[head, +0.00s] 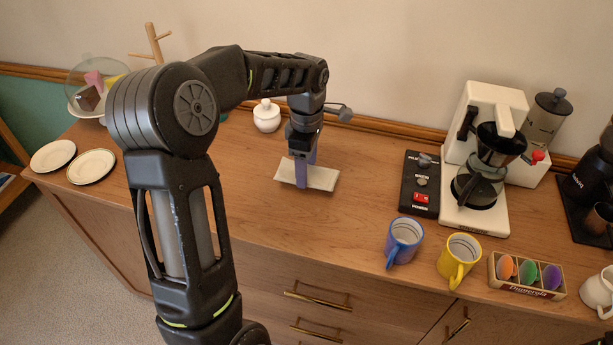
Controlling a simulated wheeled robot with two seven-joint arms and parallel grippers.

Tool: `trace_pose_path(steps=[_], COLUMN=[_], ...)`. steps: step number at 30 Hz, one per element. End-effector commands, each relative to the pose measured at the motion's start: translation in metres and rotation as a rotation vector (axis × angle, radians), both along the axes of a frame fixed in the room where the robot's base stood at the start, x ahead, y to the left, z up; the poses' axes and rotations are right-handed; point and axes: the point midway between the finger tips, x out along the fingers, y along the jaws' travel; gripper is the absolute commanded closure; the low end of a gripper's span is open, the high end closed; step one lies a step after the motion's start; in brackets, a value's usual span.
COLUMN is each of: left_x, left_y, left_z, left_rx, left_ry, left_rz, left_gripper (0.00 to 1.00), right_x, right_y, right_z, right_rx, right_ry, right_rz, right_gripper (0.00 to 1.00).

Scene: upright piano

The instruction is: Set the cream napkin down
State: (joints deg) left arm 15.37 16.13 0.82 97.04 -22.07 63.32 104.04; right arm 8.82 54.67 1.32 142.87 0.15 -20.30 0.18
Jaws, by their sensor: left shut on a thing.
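The cream napkin (322,178) is a flat, pale rectangle at the middle of the wooden sideboard top. My left gripper (301,178) points straight down with its purple fingers shut on the napkin. The napkin is at or just above the wood; I cannot tell whether it touches. The fingers hide a narrow strip of it. My right gripper is not in view.
The sideboard (330,222) has free wood around the napkin. A white lidded jar (267,116) stands behind. A black switch box (420,184), a coffee maker (474,222), a blue mug (404,241) and a yellow mug (459,260) stand right. Two plates (91,166) lie left.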

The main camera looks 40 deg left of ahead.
Motion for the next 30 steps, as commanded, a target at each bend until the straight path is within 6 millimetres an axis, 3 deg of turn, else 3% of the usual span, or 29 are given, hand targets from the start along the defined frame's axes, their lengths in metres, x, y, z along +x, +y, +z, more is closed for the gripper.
trace_pose_path(steps=[6,10,30], left_x=[0.001,0.0,0.0], left_y=[0.0,-0.001,0.0], left_z=[0.042,0.057,0.061], left_rx=[0.0,-0.001,0.0], left_ry=[-0.004,0.0,0.001], left_rz=[0.0,0.0,0.0], left_gripper=[0.8,0.8,0.8], right_x=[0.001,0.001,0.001], right_y=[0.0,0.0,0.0], right_z=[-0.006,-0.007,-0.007], right_rx=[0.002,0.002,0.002], right_ry=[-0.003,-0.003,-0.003], right_rz=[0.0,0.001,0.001], right_gripper=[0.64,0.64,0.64])
